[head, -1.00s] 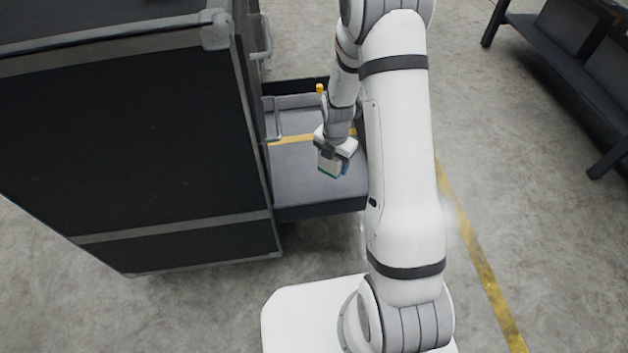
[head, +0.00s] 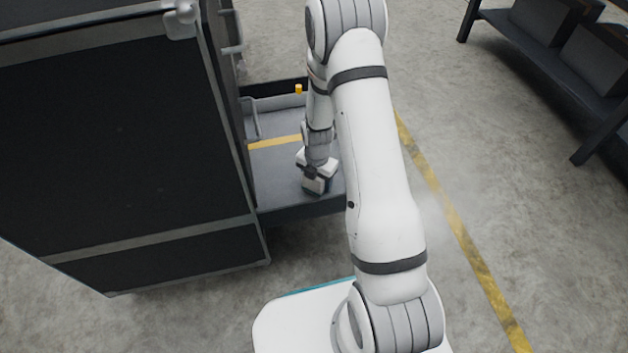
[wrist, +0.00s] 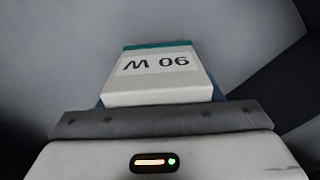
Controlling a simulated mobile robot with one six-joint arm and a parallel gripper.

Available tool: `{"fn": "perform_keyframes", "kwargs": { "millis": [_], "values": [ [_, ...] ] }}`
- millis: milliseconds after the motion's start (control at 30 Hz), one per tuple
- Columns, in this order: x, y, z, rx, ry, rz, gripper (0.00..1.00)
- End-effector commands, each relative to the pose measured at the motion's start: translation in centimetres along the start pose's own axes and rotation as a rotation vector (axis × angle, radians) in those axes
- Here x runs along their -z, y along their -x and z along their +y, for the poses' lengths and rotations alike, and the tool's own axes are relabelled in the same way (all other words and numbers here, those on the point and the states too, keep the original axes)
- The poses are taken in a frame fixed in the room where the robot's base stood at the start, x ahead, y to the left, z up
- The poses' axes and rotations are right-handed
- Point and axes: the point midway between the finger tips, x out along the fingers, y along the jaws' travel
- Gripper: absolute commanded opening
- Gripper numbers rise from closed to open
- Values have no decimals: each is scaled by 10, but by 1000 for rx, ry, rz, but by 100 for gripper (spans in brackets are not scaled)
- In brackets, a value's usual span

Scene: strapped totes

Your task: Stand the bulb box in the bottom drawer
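My gripper appears shut on the box. The fingertips are hidden, and I cannot tell whether the box touches the drawer floor.
The drawer extends from a tall dark cabinet (head: 120,150) on the left. A dark rack (head: 545,60) with bins stands at the far right.

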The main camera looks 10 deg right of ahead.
Motion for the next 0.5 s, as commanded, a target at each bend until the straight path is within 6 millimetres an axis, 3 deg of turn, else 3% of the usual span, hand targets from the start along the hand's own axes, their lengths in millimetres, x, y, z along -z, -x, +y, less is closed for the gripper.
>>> {"fn": "perform_keyframes", "kwargs": {
  "millis": [233, 500],
  "values": [
    [0, 0, 0, 0, -1, 0, 79],
    [0, 2, 0, 0, -1, 0, 80]
  ]
}}
